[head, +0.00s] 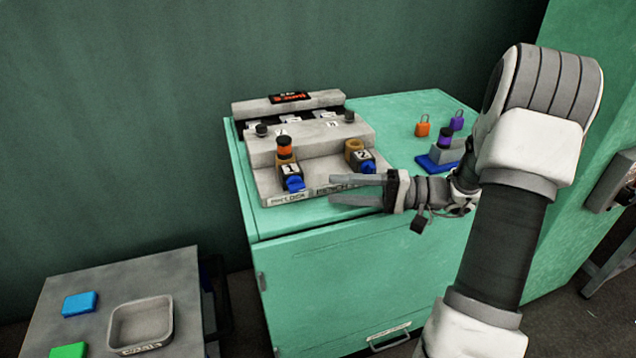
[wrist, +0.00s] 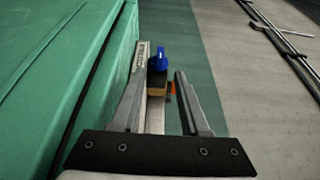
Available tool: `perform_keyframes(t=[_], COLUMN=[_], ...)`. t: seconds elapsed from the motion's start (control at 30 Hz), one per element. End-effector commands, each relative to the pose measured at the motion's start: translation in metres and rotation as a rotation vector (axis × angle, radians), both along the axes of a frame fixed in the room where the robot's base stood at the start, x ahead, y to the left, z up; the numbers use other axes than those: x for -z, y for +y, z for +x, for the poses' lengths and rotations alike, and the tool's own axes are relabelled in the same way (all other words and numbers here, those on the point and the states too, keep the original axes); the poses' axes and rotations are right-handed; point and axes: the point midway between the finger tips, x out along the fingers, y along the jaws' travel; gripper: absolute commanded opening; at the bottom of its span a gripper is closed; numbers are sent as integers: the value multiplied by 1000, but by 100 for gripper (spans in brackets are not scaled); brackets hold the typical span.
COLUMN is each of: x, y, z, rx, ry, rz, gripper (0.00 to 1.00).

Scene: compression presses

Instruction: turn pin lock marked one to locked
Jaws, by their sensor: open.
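The pin lock marked 1 (head: 290,170) stands on the left of the grey press block. Its blue lever (head: 294,184) points toward the front, and an orange and black pin (head: 285,148) stands upright in it. The pin lock marked 2 (head: 361,155) is to its right, with its own blue lever and an empty-looking brown socket. My gripper (head: 334,190) is open and empty, right of lock 1 and in front of lock 2, fingers pointing left. In the wrist view, a blue lever (wrist: 160,60) shows ahead between the fingertips, apart from them, with an orange bit beside it.
The press sits on a green cabinet (head: 330,260). An orange padlock (head: 422,126), a purple padlock (head: 457,120) and a blue-based stand lie behind my gripper. A grey table at lower left holds a tray (head: 142,345), a blue block (head: 80,304) and a green block.

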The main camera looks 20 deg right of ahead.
Motion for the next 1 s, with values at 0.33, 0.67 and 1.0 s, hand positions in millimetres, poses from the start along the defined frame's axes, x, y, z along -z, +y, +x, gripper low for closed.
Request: perform_keyframes(t=[0.33, 0.67, 1.0], x=[0, 1, 1], y=[-75, -101, -101], z=[-31, -42, -42], rx=[1, -1, -2], ry=[-1, -2, -1], rz=[1, 0, 1], gripper=[45, 45, 45])
